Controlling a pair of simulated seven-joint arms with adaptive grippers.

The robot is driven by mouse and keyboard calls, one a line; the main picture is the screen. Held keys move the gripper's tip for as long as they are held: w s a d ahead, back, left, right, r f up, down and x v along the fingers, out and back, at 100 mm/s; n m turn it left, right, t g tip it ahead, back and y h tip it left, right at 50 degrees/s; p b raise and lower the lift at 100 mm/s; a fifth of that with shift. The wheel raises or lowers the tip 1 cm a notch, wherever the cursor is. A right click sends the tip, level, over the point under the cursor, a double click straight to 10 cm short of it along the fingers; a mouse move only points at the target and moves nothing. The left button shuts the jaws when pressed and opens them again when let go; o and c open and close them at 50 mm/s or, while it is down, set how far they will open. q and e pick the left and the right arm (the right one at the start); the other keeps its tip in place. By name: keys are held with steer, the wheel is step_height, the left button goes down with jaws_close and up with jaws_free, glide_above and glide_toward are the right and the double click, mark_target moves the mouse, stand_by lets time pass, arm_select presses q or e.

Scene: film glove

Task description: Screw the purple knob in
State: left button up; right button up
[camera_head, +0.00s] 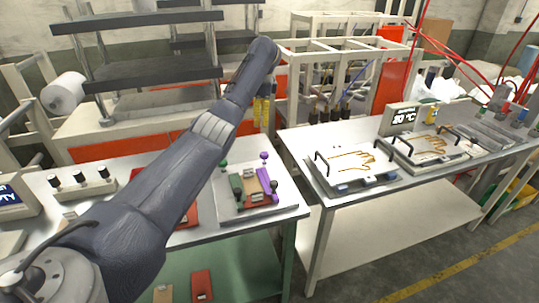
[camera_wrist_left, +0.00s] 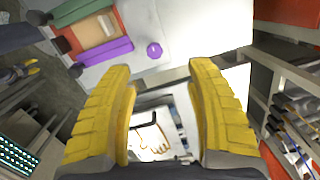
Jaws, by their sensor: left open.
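The purple knob (camera_head: 264,156) stands upright at the far right of the fixture on the left table, beside a purple block (camera_head: 266,184). It also shows from above in the left wrist view (camera_wrist_left: 154,50), as a round purple disc apart from the purple block (camera_wrist_left: 103,52). My left gripper (camera_head: 262,112) has yellow fingers pointing down, above and behind the knob in the head view. In the left wrist view its fingers (camera_wrist_left: 162,68) are wide apart with nothing between them, and the knob lies just beyond their tips. My right gripper is out of view.
A green knob (camera_head: 223,164) and green block (camera_head: 237,187) flank the fixture's other side. A second table (camera_head: 305,148) on the right holds glove-outline plates (camera_head: 352,160) with black handles. A black shelf rack (camera_head: 150,60) stands behind my left arm.

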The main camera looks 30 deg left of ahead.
mark_target(265, 154)
arm_select(q)
steer(key=shift+h, duration=0.6)
steer(key=f, duration=0.5)
steer(key=d+f, duration=0.1)
steer(key=f, duration=1)
steer(key=shift+w+d+f, duration=0.1)
steer(key=shift+d+f, duration=0.15)
steer(key=shift+d, duration=0.05)
jaws_close()
